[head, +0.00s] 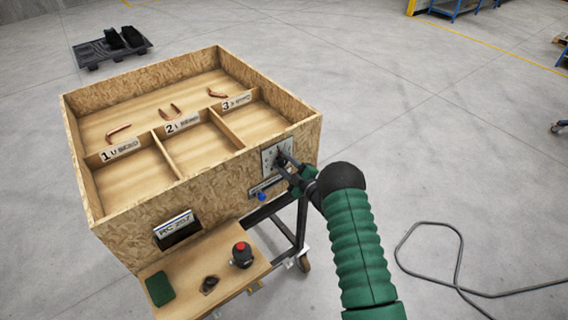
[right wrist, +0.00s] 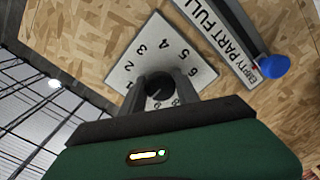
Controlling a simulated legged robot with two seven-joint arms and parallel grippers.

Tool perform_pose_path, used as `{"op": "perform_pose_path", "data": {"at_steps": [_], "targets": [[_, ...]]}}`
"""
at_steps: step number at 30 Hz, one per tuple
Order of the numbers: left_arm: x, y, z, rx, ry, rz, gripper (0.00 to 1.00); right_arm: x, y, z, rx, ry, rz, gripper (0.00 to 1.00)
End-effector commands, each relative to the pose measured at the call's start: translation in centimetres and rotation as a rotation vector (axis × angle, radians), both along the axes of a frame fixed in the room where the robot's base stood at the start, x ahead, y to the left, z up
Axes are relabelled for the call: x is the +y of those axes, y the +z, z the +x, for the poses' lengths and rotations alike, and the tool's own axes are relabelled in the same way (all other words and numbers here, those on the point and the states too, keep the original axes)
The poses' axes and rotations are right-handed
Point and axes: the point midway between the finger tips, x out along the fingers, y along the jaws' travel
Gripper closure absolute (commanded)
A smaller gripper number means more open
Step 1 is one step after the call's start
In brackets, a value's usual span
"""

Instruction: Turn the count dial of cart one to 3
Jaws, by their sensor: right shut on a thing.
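The count dial's white number plate (head: 270,153) is on the right part of the wooden cart box's front wall. In the right wrist view the plate (right wrist: 168,52) shows tilted, with black digits such as 2, 3, 4, 5 and 6 around the knob. My right gripper (head: 284,161) is at the plate. In the right wrist view its fingers (right wrist: 158,92) are shut on the dark dial knob (right wrist: 157,88) from both sides. The fingers hide part of the knob and the lower digits, and I cannot tell which number it points to. My left gripper is not in view.
An EMPTY/PART/FULL strip (right wrist: 222,35) with a blue knob (right wrist: 275,67) sits close beside the dial. The cart box (head: 205,215) has three labelled compartments and bent copper tubes. A small shelf (head: 225,262) holds a red-topped button (head: 241,255). A cable (head: 458,255) lies on the floor at right.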

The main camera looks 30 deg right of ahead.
Motion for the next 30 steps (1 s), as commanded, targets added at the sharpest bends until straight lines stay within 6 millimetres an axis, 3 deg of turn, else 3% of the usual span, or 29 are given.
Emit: {"op": "perform_pose_path", "data": {"at_steps": [11,30], "targets": [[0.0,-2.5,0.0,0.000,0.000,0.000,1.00,0.0,-0.8,-0.2,0.025,-0.002,0.231,1.00],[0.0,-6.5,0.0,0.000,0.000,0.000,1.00,0.0,-0.7,-0.2,0.073,-0.004,0.836,1.00]]}}
